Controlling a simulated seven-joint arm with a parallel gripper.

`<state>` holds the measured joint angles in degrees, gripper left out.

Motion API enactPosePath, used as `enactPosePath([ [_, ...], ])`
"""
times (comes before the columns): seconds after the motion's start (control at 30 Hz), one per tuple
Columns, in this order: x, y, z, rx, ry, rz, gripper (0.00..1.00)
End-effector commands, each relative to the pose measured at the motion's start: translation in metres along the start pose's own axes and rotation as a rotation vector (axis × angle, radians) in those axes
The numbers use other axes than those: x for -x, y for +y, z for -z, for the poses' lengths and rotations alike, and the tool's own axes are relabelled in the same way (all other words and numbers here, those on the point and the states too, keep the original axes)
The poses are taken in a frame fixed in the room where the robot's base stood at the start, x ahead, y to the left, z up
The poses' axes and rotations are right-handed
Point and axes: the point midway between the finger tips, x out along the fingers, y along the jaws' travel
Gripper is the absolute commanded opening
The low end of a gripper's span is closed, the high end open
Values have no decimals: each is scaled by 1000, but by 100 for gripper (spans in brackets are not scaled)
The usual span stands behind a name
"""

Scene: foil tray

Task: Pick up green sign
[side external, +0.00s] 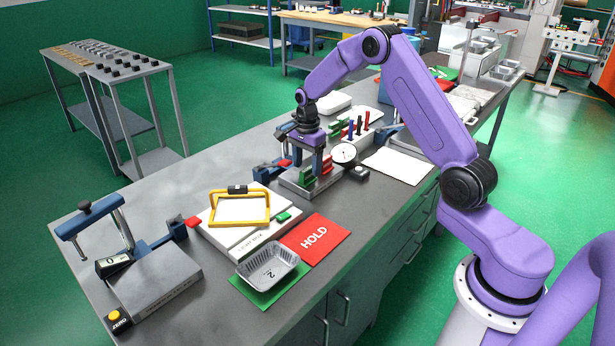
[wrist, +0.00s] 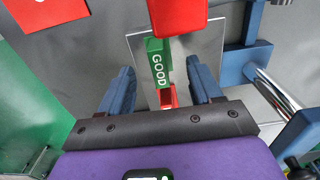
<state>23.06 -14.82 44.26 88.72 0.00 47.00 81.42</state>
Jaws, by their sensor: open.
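The green sign (wrist: 157,62) marked "GOOD" shows in the wrist view as a narrow upright-looking block between my fingers. My gripper (wrist: 162,70) is open, with one blue finger on each side of the sign and a visible gap to both. In the side view my gripper (side external: 306,172) points down over the holder, low around the sign. Part of the sign is hidden by the fingers there. Red pieces (side external: 327,164) stand right beside it.
A foil tray (side external: 268,267) sits on a green sheet (side external: 262,299), next to a red HOLD sheet (side external: 315,239). A yellow-framed box (side external: 240,208) and a clamp fixture (side external: 150,270) stand to the left. A dial (side external: 343,153) and a pen rack are close on the right.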

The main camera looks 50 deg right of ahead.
Motion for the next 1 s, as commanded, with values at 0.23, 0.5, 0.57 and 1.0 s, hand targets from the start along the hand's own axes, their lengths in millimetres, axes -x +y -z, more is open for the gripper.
enactPosePath([
  [0.23, -31, 1, 0, 1, 0, -2, 64],
  [0.5, -35, 1, 0, 0, 0, 0, 64],
  [0.57, -34, 1, 0, 0, 0, 0, 54],
  [1.0, -34, 1, 0, 0, 0, 0, 3],
])
